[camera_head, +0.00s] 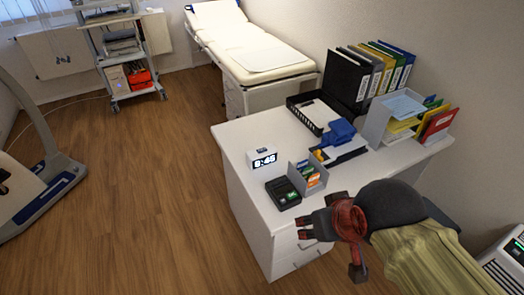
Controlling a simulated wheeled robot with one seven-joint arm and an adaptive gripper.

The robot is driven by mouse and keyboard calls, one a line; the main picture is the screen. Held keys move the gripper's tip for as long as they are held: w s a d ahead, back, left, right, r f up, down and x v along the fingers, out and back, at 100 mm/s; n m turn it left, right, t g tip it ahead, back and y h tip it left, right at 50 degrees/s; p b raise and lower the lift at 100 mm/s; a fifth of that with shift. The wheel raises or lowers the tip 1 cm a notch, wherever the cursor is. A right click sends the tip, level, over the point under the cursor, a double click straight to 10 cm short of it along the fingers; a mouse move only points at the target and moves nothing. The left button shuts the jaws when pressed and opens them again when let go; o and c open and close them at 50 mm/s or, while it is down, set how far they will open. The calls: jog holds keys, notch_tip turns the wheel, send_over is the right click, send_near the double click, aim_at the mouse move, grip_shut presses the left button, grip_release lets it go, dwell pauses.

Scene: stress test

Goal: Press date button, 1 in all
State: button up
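A small white digital clock (263,160) stands on the near left part of the white desk (240,135). Its dark face reads 8:45, and a small dark mark shows on its top. I cannot make out a labelled date button. A black device (283,193) with a small lit green screen lies on the desk in front of the clock. My gripper (331,251) is in front of the desk's near edge, right of and nearer than both. Its dark red fingers are spread apart with nothing visible between them, so it looks open.
A card holder (307,178) stands right of the black device. Behind it are a blue item (340,131), a black tray (312,113), a grey file rack (380,125) and several binders (370,75).

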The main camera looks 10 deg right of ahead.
jog(key=shift+c, duration=0.9)
